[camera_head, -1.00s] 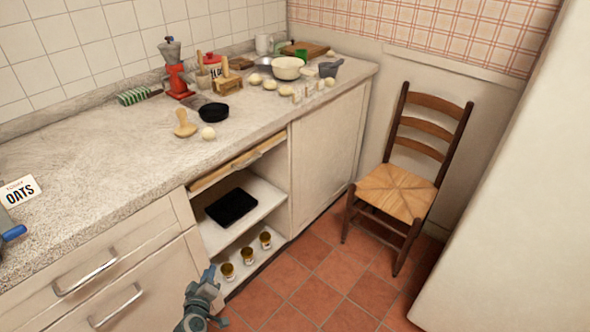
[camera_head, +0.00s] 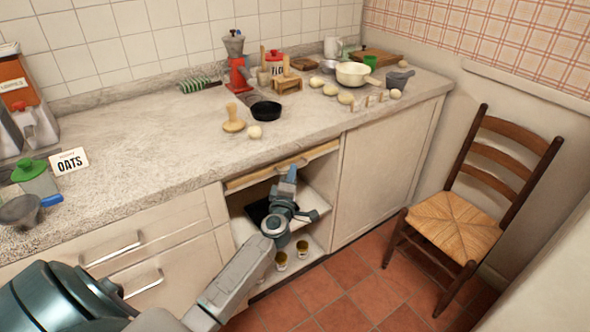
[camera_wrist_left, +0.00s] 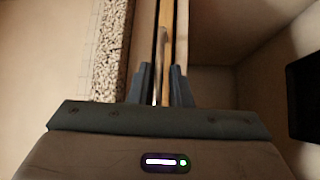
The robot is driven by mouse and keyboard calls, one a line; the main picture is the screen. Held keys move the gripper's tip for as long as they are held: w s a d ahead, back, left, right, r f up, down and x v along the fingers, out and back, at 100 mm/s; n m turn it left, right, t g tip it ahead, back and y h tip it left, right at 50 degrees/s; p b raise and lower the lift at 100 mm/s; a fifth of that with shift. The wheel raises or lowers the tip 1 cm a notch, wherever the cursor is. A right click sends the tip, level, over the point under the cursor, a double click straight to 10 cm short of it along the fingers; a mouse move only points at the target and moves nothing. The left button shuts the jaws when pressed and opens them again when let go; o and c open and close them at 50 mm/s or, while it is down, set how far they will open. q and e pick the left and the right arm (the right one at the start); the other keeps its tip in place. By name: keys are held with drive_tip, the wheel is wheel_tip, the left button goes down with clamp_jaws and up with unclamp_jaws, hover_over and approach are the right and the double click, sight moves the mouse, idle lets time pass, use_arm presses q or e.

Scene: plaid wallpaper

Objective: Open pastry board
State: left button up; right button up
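The pastry board (camera_head: 255,179) is a pale wooden strip set under the worktop, above an open shelf bay. A bar handle (camera_head: 300,161) runs along its front; it also shows in the left wrist view (camera_wrist_left: 166,45). The board looks pushed in, roughly level with the cabinet front. My left gripper (camera_head: 290,173) is at the handle. In the left wrist view its two fingers (camera_wrist_left: 162,88) are close together, one on each side of the handle, and look shut on it. Finger contact is hard to see. My right gripper is not in view.
Below, the bay holds a black item (camera_head: 257,211) and several small cups (camera_head: 281,260). A black pan (camera_head: 266,111), wooden tool (camera_head: 233,119) and dough ball (camera_head: 254,132) sit on the worktop above. A chair (camera_head: 455,222) stands right; the tiled floor between is clear.

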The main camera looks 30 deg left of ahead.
use_arm(q)
drive_tip(key=shift+x, duration=1.45)
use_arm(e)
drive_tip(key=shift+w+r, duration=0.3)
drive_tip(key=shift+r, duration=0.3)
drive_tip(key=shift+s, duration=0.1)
use_arm(q)
drive_tip(key=shift+c, duration=0.5)
clamp_jaws()
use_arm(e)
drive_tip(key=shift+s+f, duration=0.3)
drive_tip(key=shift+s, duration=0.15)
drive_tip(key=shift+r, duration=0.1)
